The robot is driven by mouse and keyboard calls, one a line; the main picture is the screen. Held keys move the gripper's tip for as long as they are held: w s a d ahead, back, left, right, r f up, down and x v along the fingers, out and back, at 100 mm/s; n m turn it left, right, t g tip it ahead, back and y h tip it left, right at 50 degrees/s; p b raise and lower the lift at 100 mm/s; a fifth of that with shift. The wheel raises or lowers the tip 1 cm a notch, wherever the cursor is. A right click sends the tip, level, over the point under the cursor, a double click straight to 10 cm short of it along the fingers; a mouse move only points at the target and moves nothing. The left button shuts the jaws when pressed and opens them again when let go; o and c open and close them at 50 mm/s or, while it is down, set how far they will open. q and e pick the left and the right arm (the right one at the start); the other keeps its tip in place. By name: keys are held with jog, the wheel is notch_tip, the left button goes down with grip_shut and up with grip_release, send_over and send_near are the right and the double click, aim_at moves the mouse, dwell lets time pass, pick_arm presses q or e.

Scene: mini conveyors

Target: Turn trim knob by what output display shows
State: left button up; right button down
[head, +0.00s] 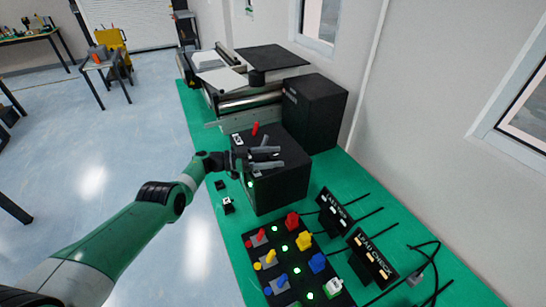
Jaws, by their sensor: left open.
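My left gripper (280,157) is open and empty, over the top of a black box (280,188) on the green bench. A small red part (255,128) stands up at the far side of that box, apart from the fingers. A small white panel (237,140) sits at its left edge, too small to read. A green light glows on the box's left face. I cannot tell which part is the trim knob or the output display; the gripper hides some of the box top. My right gripper is not in view.
A black button board (262,221) with red, yellow, blue and white controls and green lights lies in front. Two tilted black signs (335,211) (372,258) stand right of it, one seeming to read LAMP CHECK. A taller black box (314,112) and conveyor (250,104) stand behind.

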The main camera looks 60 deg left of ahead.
pick_arm(q)
jog(key=p+v, duration=0.1)
jog(key=v, duration=0.2)
jog(key=shift+r+p, duration=0.2)
jog(key=shift+p, duration=0.15)
jog(key=v, duration=0.8)
jog(key=shift+s+f+p, duration=0.2)
jog(key=shift+s+p, duration=0.1)
jog(key=shift+p, duration=0.1)
jog(key=shift+a, duration=0.15)
